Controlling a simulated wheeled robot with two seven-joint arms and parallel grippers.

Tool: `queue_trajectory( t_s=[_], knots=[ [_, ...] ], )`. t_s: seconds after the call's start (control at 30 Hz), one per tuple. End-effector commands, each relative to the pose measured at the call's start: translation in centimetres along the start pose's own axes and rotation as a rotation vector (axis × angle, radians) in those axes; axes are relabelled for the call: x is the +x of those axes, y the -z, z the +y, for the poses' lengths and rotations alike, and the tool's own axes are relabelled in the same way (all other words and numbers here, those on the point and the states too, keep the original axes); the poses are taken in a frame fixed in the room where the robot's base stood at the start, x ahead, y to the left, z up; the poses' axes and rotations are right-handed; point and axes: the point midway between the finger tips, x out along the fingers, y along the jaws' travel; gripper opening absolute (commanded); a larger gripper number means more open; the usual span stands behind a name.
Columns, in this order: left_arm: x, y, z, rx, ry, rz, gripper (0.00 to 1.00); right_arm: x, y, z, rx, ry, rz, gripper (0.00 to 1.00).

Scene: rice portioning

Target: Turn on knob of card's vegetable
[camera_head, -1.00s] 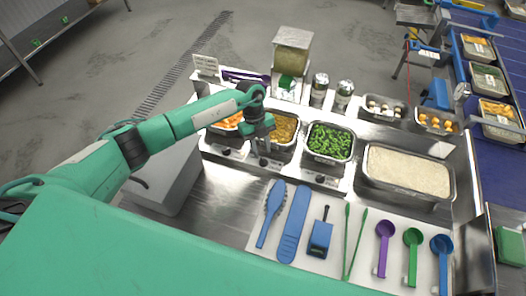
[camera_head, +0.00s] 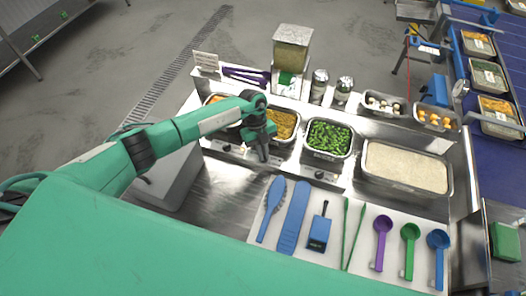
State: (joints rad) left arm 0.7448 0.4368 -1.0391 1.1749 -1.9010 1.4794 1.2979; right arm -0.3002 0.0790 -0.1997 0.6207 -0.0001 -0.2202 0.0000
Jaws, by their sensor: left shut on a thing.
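A small white card (camera_head: 206,62) stands at the back left of the counter; its text is too small to read. Three pans stand in a row: orange vegetable pieces (camera_head: 215,99), mostly behind my arm, yellow-brown pieces (camera_head: 285,124), and green vegetable pieces (camera_head: 329,137). Knobs sit on the front panel below them: a left knob (camera_head: 226,148) and a right knob (camera_head: 319,175) show. My left gripper (camera_head: 263,156) points down at the panel in front of the yellow-brown pan, shut on the middle knob, which its fingers mostly hide. My right gripper is out of view.
Utensils lie on a white board (camera_head: 345,275) in front. A rice pan (camera_head: 405,168) stands right of the green pan. A dispenser (camera_head: 291,50), two shakers (camera_head: 319,85) and small pans stand behind. A blue conveyor (camera_head: 490,120) runs at right.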

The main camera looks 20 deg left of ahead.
Motion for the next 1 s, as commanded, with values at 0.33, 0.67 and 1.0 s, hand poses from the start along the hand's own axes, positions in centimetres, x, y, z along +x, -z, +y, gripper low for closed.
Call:
queue_trajectory(
  t_s=[0.33, 0.67, 1.0],
  knots=[
    [0.2, -0.2, -0.1, 0.109, -0.044, -0.003, 0.00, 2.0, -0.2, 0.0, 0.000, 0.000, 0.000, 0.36],
    [0.4, -0.3, -0.3, 0.372, -0.153, -0.004, 0.00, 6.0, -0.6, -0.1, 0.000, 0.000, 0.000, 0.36],
    [0.5, -0.2, -0.4, 0.671, -0.278, -0.004, 0.00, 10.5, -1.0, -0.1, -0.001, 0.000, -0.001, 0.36]
  ],
)
